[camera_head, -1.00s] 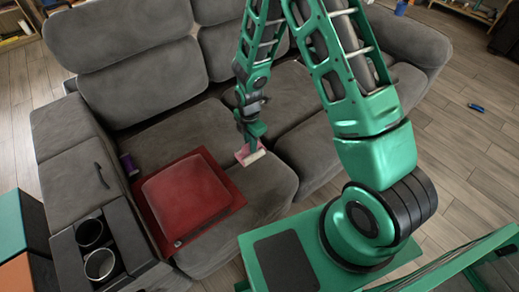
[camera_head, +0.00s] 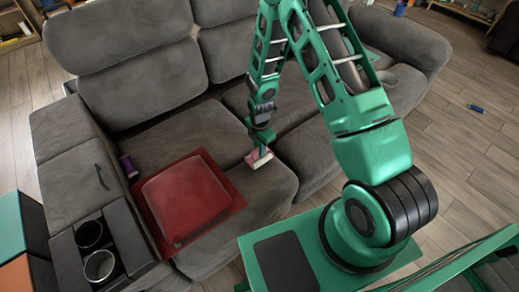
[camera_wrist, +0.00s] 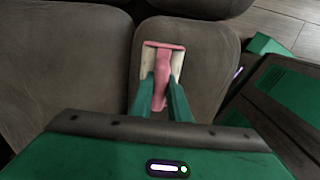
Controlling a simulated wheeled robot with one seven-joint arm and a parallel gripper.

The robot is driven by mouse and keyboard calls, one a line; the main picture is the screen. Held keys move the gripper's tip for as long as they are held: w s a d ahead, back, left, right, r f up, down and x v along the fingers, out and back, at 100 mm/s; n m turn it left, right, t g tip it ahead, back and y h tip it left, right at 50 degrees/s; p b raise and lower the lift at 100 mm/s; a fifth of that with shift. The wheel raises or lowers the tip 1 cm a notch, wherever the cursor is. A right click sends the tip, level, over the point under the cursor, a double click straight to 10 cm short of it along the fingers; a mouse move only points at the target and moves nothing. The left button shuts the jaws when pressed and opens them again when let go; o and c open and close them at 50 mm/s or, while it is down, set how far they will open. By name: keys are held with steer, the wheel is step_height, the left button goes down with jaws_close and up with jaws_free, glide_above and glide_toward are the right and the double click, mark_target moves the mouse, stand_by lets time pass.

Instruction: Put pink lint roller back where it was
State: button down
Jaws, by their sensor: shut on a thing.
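The pink lint roller (camera_head: 259,159) is in my gripper (camera_head: 260,149), at the seat cushion to the right of the red pad in the head view. In the wrist view the lint roller (camera_wrist: 163,62) shows its pink handle between the two green fingers of my gripper (camera_wrist: 161,100), with a pale part on each side. My gripper is shut on it. The grey sofa seat (camera_head: 275,187) lies beneath. I cannot tell whether the roller touches the cushion.
A red square pad (camera_head: 187,200) lies on the left seat. A purple can-like object (camera_head: 129,166) stands between it and the armrest. Two cup holders (camera_head: 97,250) are in the front left console. A small blue item (camera_head: 476,108) lies on the wooden floor at right.

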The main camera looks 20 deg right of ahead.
steer(key=c, duration=1.7)
jaws_free()
steer(key=shift+f, duration=0.1)
step_height(320, 180, up, 12)
steer(key=s+d+r+m+h, duration=0.1)
steer(key=s+d+r+m, duration=0.5)
steer(key=r, duration=0.4)
steer(key=s+d+r+m, duration=0.5)
steer(key=d+r+m, duration=0.25)
steer(key=r, duration=0.25)
steer(key=s+d+r+m, duration=0.1)
steer(key=s+r+m, duration=0.2)
steer(key=s, duration=0.3)
steer(key=s+d+r+m, duration=0.1)
steer(key=s+r+m, duration=0.2)
steer(key=s+m, duration=0.3)
steer(key=s+d+r+m+y, duration=0.1)
steer(key=s+r+m, duration=0.3)
steer(key=s, duration=0.4)
steer(key=shift+s+d+m, duration=0.25)
steer(key=shift+d+m, duration=0.1)
steer(key=shift+m, duration=0.4)
